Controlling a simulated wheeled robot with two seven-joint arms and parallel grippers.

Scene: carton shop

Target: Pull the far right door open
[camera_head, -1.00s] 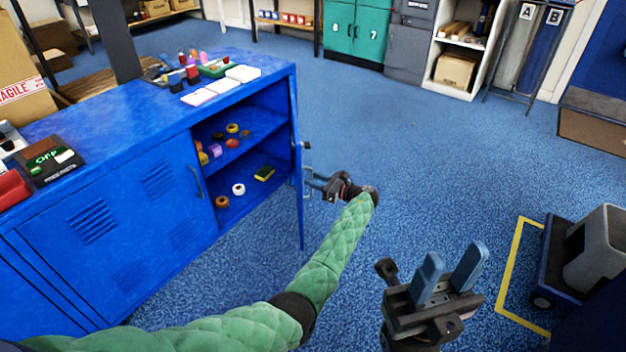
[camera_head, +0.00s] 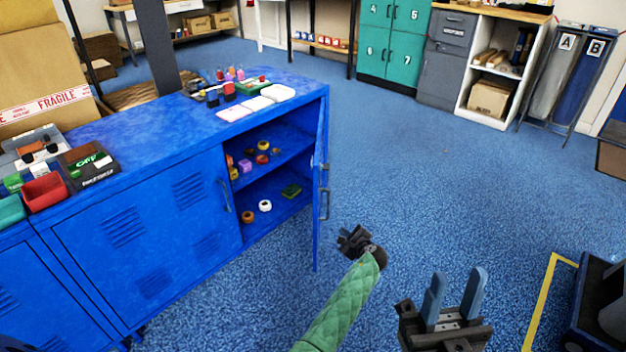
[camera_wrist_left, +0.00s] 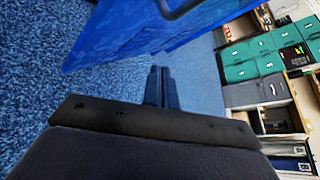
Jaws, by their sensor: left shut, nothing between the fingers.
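The far right door (camera_head: 321,190) of the blue cabinet stands open, swung out and seen nearly edge-on, with its handle (camera_head: 324,191) on the right side. The cabinet's shelves show behind it. My left gripper (camera_head: 346,236) is just right of the door's lower part, apart from the handle. In the left wrist view its fingers (camera_wrist_left: 161,85) are shut together with nothing between them, and the blue door panel (camera_wrist_left: 130,30) fills the area above them. My right gripper (camera_head: 456,296) is at the lower right, fingers up, spread apart and empty, away from the cabinet.
The blue cabinet (camera_head: 150,215) has another door, closed, left of the opening. Several tape rolls lie on its shelves. Trays and a red bin (camera_head: 45,192) stand on top. A dark cart (camera_head: 598,300) is at the right edge. The blue floor right of the door is clear.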

